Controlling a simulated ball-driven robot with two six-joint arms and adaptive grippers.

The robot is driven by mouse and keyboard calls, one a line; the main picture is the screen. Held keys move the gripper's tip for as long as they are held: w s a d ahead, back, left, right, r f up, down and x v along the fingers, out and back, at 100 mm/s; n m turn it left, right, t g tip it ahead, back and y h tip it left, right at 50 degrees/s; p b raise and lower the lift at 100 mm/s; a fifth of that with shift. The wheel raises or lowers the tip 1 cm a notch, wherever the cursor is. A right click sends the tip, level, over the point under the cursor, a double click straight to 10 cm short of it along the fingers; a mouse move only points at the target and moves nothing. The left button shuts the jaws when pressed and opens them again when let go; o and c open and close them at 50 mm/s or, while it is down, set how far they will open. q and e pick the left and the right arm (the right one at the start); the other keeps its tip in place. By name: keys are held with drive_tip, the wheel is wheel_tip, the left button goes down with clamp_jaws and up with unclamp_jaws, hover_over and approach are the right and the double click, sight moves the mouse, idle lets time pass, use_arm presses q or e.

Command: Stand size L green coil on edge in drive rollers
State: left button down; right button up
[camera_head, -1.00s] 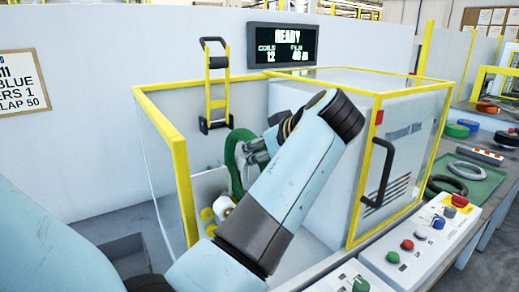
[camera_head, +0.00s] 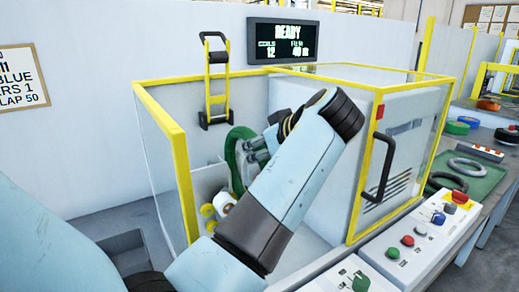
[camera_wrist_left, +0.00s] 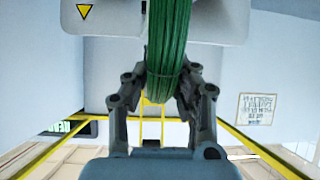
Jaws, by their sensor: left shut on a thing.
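The green coil (camera_head: 233,150) stands upright on edge inside the yellow-framed enclosure, partly hidden by my left arm. My left gripper (camera_head: 249,154) is shut on its rim from the right side. In the left wrist view the green coil (camera_wrist_left: 168,45) runs between the two fingers of the left gripper (camera_wrist_left: 161,82), which press on both its sides. Yellow rollers (camera_head: 208,211) show low, just left of the coil's lower end. I cannot tell whether the coil touches the rollers. My right gripper is not in view.
A white machine housing (camera_head: 335,150) with a dark handle (camera_head: 379,168) stands right of my arm. A clear panel with a yellow frame (camera_head: 180,165) bounds the left. A control panel (camera_head: 410,240) with buttons and a bench with other coils (camera_head: 457,127) lie at the right.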

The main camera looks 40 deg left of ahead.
use_arm(q)
drive_tip(key=shift+f, duration=0.1)
drive_tip(key=c, duration=1.2)
unclamp_jaws()
drive_tip(key=shift+o, duration=0.9)
drive_tip(key=shift+f, duration=0.1)
wheel_tip(320, 180, up, 10)
drive_tip(key=shift+r, duration=0.1)
